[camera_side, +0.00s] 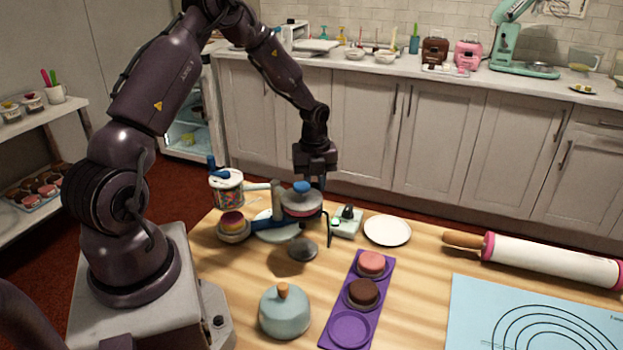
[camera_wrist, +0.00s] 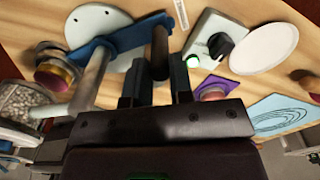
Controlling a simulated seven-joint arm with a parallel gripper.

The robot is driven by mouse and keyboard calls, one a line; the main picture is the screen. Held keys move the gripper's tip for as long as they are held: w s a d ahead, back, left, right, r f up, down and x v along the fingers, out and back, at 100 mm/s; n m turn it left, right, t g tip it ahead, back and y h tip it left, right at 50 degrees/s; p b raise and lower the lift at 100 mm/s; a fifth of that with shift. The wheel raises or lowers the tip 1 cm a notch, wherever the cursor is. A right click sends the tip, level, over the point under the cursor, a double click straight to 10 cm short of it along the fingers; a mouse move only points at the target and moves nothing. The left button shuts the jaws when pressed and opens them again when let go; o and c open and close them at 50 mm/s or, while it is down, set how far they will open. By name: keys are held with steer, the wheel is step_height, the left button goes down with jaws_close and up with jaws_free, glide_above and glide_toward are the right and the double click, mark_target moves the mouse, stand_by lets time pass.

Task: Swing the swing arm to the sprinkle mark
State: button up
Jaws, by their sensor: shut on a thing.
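The swing arm is a blue bar (camera_wrist: 118,38) with a grey post (camera_wrist: 90,85) beside it in the wrist view. In the side view the blue bar (camera_side: 268,232) runs above a pale round plate (camera_side: 270,226). My gripper (camera_wrist: 156,85) is shut on a dark upright handle (camera_wrist: 160,48) by the bar's right end. In the side view my gripper (camera_side: 322,184) is beside a grey and pink round part with a blue knob (camera_side: 302,187), which partly hides the grip. A sprinkle jar (camera_side: 227,188) stands at the left. I cannot make out the sprinkle mark.
A small board with a black knob (camera_side: 347,212) and a white plate (camera_side: 387,230) lie to the right. A purple tray (camera_side: 350,330) with cakes, a blue-grey dome (camera_side: 284,312), a layered cake (camera_side: 232,222), a rolling pin (camera_side: 540,258) and a blue mat (camera_side: 470,310) surround it.

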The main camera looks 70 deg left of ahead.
steer(key=shift+s+d, duration=0.1)
steer(key=shift+s, duration=0.05)
steer(key=shift+s+d+f, duration=0.1)
steer(key=shift+s+d, duration=0.05)
steer(key=shift+d, duration=0.45)
steer(key=o, duration=0.7)
step_height(320, 180, up, 7)
steer(key=shift+r, duration=0.1)
stand_by(0.4)
